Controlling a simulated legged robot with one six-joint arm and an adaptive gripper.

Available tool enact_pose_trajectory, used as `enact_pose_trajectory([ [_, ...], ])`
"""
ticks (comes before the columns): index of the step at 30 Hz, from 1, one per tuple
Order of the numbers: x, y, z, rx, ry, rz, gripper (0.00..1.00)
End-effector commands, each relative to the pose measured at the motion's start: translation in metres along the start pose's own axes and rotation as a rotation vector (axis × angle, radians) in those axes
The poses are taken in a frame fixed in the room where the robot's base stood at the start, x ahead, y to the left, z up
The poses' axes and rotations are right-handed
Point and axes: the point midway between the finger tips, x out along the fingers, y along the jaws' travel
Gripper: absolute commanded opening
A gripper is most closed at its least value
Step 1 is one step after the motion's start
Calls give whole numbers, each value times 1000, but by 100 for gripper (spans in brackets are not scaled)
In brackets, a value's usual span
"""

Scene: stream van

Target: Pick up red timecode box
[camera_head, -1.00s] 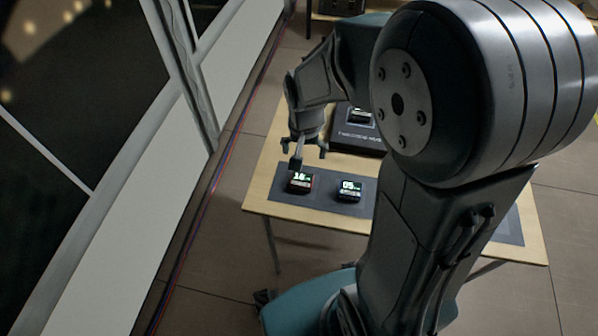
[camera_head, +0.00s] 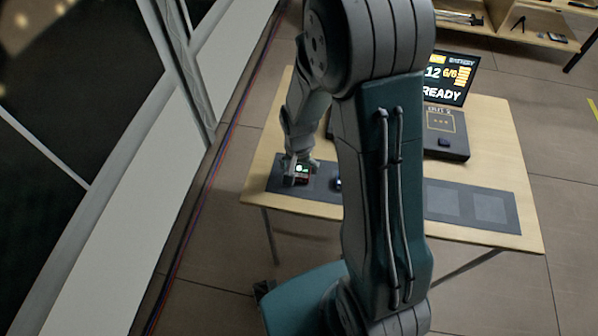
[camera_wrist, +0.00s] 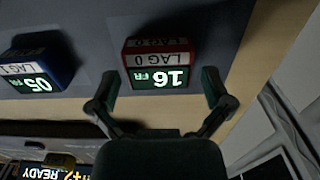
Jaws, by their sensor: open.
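My gripper (camera_wrist: 160,88) is open in the wrist view, with one finger at each side of the box's near end. In the head view my gripper (camera_head: 300,170) is right at the box. I cannot tell whether the fingers touch it.
A blue box (camera_wrist: 38,68) reading 05 FR stands beside the red one on the mat (camera_head: 320,196); my arm hides most of it in the head view. A dark console (camera_head: 446,140) with a READY screen (camera_head: 447,82) is behind. Empty mat squares (camera_head: 489,208) lie right.

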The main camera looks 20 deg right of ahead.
Motion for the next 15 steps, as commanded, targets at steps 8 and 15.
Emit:
enact_pose_trajectory([
  [8, 14, 0, 0, 0, 1, -1, 100],
  [15, 14, 0, 0, 0, 1, 0, 42],
])
